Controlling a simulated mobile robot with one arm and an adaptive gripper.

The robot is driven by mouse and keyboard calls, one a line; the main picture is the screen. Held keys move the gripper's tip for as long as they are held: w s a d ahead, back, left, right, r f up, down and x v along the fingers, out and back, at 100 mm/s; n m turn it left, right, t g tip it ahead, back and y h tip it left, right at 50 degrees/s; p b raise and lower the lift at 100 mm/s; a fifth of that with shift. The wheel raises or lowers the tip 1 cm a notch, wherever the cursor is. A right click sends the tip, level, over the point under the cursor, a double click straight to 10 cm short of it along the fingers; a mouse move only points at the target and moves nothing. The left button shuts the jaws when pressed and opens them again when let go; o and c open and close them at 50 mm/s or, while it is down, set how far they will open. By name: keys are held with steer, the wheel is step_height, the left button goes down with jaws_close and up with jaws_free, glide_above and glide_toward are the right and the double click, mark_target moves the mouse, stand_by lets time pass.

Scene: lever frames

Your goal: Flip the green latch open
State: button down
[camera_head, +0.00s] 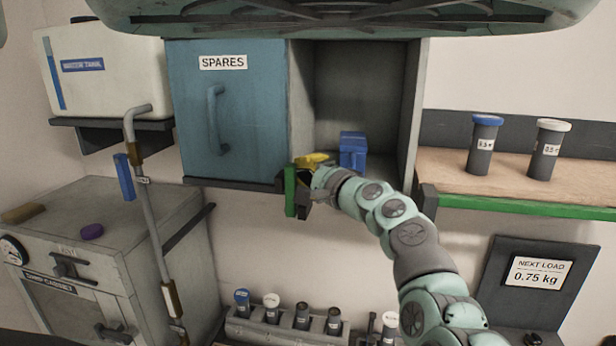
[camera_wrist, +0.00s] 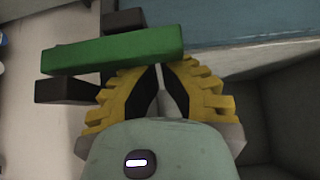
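The green latch (camera_head: 290,192) is a bar standing upright at the lower front edge of the cupboard, below the line between the blue SPARES door (camera_head: 228,120) and the open compartment. In the wrist view the green bar (camera_wrist: 112,50) lies across the upper left, with dark brackets on either side of it. My gripper (camera_head: 308,161) is just right of the latch's top. In the wrist view its yellow fingers (camera_wrist: 160,66) come together at the tips with nothing seen between them. The tips are close to the bar's right end; I cannot tell whether they touch it.
A blue object (camera_head: 352,150) sits in the open compartment (camera_head: 365,95), behind my gripper. A pipe with a blue handle (camera_head: 124,177) stands at left. Two capped jars stand on the right shelf (camera_head: 520,185). Several vials sit in a rack (camera_head: 285,330) below.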

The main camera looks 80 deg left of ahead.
steer(key=shift+d+f+b, duration=0.15)
steer(key=shift+f+b, duration=0.1)
steer(key=shift+b, duration=0.65)
